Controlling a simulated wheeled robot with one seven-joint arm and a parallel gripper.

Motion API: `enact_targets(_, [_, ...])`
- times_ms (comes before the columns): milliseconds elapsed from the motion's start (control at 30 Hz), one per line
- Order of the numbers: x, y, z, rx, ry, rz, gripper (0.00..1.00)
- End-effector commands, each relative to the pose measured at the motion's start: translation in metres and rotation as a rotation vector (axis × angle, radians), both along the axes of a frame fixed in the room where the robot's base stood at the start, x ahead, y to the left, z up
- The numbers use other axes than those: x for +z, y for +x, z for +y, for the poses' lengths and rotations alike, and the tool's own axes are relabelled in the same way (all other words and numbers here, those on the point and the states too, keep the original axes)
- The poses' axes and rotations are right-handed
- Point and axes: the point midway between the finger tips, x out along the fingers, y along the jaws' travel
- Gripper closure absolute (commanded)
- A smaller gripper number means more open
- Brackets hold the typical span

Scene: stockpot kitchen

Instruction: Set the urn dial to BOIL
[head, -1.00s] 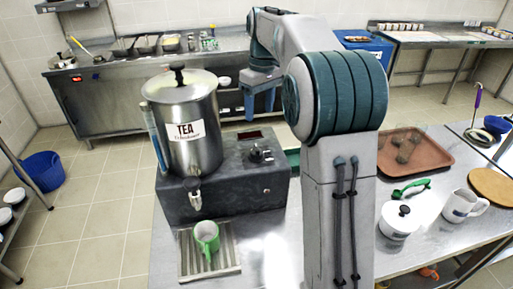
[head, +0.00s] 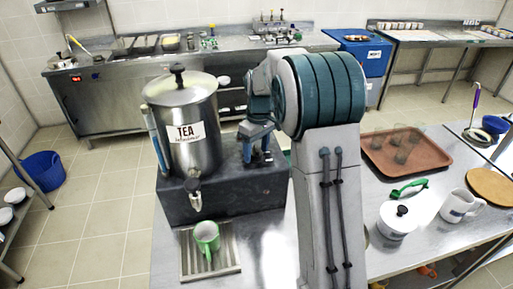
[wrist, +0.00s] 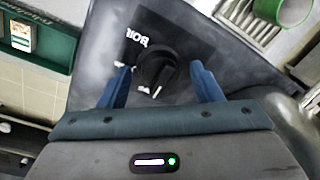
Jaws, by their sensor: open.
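The steel tea urn (head: 205,145) stands on a dark box base (head: 232,192) in the head view. The black dial (wrist: 155,70) shows in the wrist view on the dark panel, with a white pointer mark toward the bottom of the picture. A white label reading BOIL (wrist: 137,38), upside down there, sits beyond the dial. My gripper (wrist: 161,70) is open, one finger on each side of the dial; I cannot tell whether either touches it. In the head view my gripper (head: 258,160) is over the base's right part and hides the dial.
A green mug (head: 207,238) stands on the drip tray (head: 228,262) in front of the urn; the mug also shows in the wrist view (wrist: 290,12). A brown tray (head: 375,157) with glasses, a white lidded pot (head: 398,220) and a white mug (head: 460,206) stand at right.

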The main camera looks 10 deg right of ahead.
Motion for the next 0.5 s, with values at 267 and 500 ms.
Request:
enact_targets(267, [-0.0005,0.0000,-0.0001,0.000,0.000,0.000,0.52])
enact_targets(500, [-0.0002,-0.0001,0.0000,0.000,0.000,0.000,0.86])
